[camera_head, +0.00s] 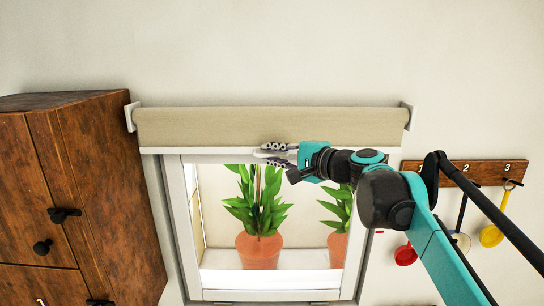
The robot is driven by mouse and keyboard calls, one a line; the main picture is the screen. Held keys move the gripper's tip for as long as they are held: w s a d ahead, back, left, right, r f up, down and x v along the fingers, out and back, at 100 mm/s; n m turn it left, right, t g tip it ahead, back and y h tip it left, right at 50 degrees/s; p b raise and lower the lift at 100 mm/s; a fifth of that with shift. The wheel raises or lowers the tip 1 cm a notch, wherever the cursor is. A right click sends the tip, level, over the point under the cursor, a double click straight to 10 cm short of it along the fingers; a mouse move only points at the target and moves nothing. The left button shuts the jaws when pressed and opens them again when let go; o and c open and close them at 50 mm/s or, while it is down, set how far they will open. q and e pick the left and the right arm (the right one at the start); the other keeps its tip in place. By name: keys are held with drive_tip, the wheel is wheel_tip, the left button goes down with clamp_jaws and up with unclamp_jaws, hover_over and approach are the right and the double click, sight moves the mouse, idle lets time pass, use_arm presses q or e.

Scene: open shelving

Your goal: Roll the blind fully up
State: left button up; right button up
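The beige blind (235,122) is rolled at the top of the window, with its white bottom bar (200,150) just under the roll. The window (270,281) below it is uncovered. My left gripper is out of view.
A dark wooden cabinet (115,200) with black knobs stands at the left. Two potted plants (260,250) show behind the window. A wooden hook rail (480,171) with hanging utensils is on the right wall, partly behind my arm.

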drive_tip(key=shift+o, duration=1.1)
drive_tip(key=shift+s+d, duration=0.1)
drive_tip(key=shift+d, duration=0.05)
drive_tip(key=v, duration=1.1)
drive_tip(key=shift+s+d, duration=0.25)
drive_tip(key=shift+r, duration=0.15)
